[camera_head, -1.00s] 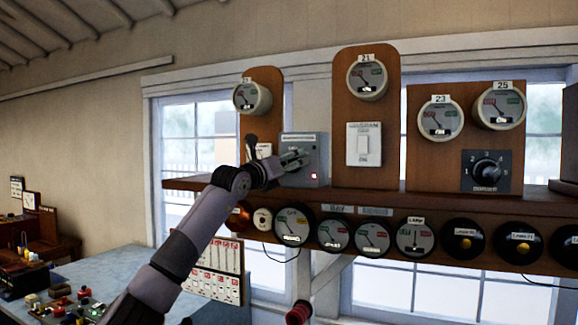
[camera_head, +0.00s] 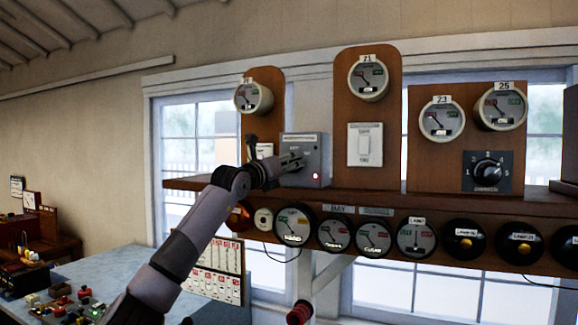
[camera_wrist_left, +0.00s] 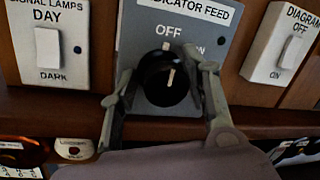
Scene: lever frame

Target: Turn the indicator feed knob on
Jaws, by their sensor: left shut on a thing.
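The indicator feed switch is a grey box (camera_head: 312,145) on the wooden shelf. In the left wrist view its panel (camera_wrist_left: 140,40) reads OFF at the top and ON at the right. Its round black knob (camera_wrist_left: 165,80) has a white pointer line standing near upright, closer to OFF than to ON. My left gripper (camera_head: 293,161) reaches the box front from the left. In the left wrist view its fingers (camera_wrist_left: 165,86) lie on both sides of the knob and are shut on it. In the head view the gripper hides the knob. My right gripper is not in view.
A signal lamps switch (camera_wrist_left: 48,55) is left of the box and a diagram switch (camera_wrist_left: 285,45) right of it. Round gauges (camera_head: 373,238) line the shelf front below. A rotary selector (camera_head: 487,171) stands farther right.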

